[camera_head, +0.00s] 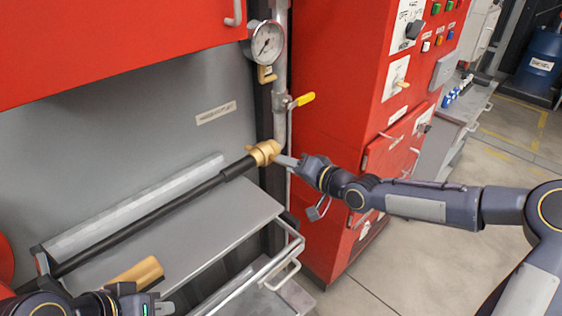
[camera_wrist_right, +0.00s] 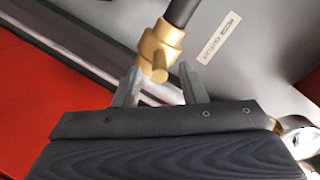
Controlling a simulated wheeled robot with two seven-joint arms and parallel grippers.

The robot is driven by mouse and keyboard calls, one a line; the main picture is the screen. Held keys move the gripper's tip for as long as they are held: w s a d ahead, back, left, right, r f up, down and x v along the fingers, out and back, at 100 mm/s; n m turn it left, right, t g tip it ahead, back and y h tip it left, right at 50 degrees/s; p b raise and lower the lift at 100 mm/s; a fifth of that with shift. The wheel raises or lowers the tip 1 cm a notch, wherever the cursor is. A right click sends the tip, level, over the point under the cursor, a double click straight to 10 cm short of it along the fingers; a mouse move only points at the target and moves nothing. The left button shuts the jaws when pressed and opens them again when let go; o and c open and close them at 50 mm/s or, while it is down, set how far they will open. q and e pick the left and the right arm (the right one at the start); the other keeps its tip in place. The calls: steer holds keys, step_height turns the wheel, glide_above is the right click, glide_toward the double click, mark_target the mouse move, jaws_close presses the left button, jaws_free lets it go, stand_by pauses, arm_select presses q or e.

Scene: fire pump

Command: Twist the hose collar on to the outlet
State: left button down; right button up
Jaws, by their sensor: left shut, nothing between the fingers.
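The brass hose collar (camera_head: 264,152) sits at the upper end of the black hose (camera_head: 150,215), which runs down to the lower left. In the right wrist view, the collar (camera_wrist_right: 160,45) has a stub pointing between my right fingers. My right gripper (camera_head: 288,161) is beside the collar. Its two fingers (camera_wrist_right: 158,88) are apart, with visible gaps on both sides of the stub. My left gripper (camera_head: 165,307) is shut and empty at the bottom left, away from the collar. A brass fitting (camera_head: 267,74) under the gauge may be the outlet; I cannot tell for sure.
A gauge (camera_head: 266,42) and a yellow-handled valve (camera_head: 302,100) are on the vertical pipe behind. A red control cabinet (camera_head: 335,120) stands at right.

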mark_target(270, 158)
steer(key=shift+x, duration=2)
jaws_close()
